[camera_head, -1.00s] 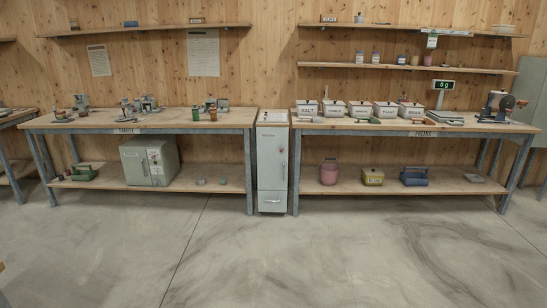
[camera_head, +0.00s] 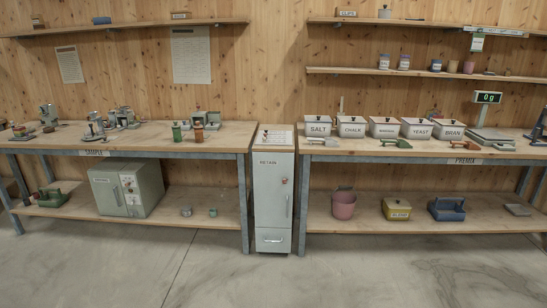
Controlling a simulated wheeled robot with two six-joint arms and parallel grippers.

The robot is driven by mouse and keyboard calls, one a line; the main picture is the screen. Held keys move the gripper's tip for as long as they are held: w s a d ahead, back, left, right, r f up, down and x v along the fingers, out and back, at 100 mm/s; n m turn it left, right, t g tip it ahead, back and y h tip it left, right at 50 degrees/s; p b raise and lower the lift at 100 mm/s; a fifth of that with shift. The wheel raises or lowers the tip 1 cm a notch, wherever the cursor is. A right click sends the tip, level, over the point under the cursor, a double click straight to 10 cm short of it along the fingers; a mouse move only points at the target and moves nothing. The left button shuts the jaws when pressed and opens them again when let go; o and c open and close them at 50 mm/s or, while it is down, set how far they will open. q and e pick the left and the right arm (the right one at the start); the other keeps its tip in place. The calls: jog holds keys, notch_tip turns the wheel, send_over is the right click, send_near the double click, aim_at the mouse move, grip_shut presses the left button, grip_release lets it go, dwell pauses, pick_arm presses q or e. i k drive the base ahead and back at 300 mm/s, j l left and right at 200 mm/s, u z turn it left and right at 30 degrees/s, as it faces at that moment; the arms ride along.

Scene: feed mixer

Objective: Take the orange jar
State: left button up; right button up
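An orange-brown jar (camera_head: 198,133) stands upright near the right end of the left bench (camera_head: 228,136), which carries a SAMPLE label. A green jar (camera_head: 177,132) of similar shape stands just to its left. A grey-green device (camera_head: 213,119) is close behind and to the right of the orange jar. Neither of my grippers is in view.
A narrow RETAIN cabinet (camera_head: 272,195) stands between the left bench and the PREMIX bench (camera_head: 330,152). Lidded boxes including SALT (camera_head: 318,128) line the right bench. A grey oven-like box (camera_head: 128,190) sits on the left lower shelf. The floor (camera_head: 300,285) in front is clear.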

aim_at(199, 132)
jog(key=i, duration=1.65)
